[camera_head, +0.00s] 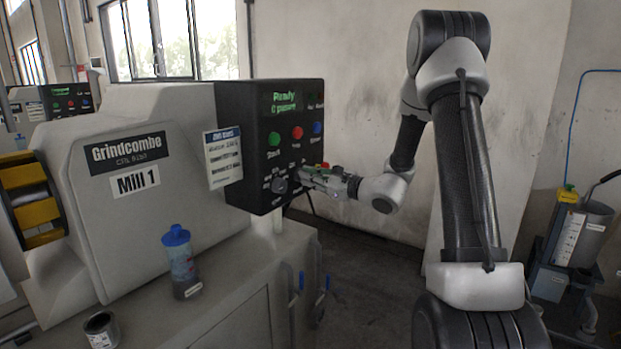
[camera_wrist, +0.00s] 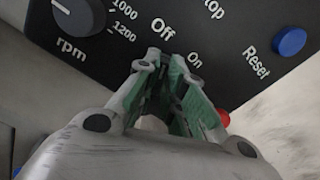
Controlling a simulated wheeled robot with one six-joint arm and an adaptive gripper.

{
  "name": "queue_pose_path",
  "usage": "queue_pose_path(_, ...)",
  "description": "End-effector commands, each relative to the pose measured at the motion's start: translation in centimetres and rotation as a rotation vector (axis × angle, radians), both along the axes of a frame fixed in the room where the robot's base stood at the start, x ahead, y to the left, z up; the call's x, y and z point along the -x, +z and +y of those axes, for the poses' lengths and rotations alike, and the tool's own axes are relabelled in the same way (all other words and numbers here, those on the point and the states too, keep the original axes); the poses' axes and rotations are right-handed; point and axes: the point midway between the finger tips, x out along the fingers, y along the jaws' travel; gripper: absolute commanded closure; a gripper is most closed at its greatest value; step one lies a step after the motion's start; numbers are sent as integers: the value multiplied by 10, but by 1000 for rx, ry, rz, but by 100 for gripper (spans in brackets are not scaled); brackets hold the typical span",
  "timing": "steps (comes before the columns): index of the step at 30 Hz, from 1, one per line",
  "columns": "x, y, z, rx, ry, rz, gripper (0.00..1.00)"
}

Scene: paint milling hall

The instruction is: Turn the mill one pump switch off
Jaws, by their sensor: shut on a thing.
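The Mill 1 control panel (camera_head: 238,125) is a dark box on the right end of the mill (camera_head: 90,190). My gripper (camera_head: 308,178) is at the lower right of the panel face. In the wrist view, my gripper (camera_wrist: 172,72) has its green-padded fingers close together, directly below the Off and On labels (camera_wrist: 178,42). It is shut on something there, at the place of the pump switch. The switch itself is hidden by the fingers, so I cannot tell which way it points.
An rpm knob (camera_wrist: 80,17) is left of my fingers, and a blue Reset button (camera_wrist: 289,42) is to the right. A red part (camera_wrist: 222,117) shows beside the right finger. A blue-capped bottle (camera_head: 180,262) and a small can (camera_head: 101,330) stand on the mill's ledge.

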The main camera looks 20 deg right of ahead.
Motion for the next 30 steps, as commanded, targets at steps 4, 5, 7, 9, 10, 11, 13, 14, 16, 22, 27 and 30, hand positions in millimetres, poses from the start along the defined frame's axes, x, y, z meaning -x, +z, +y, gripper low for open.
queue_pose_path(4, 0, 0, 0, 55, 0, -38, 100)
queue_pose_path(5, 0, 0, 0, 64, 0, -45, 100)
queue_pose_path(7, 0, -1, 0, 80, 0, -56, 100)
queue_pose_path(9, 0, 0, 0, 93, 0, -66, 100)
queue_pose_path(10, 0, -1, 0, 96, 0, -68, 100)
queue_pose_path(11, 0, -1, 0, 101, 0, -71, 100)
queue_pose_path(13, 0, -1, 0, 106, 0, -75, 100)
queue_pose_path(14, 0, -1, 0, 108, 0, -76, 100)
queue_pose_path(16, 0, -1, 0, 110, 0, -78, 100)
queue_pose_path(22, 0, -1, 0, 111, 1, -78, 100)
queue_pose_path(27, 0, -1, 0, 110, 1, -78, 77)
queue_pose_path(30, 0, 0, 0, 110, 1, -78, 68)
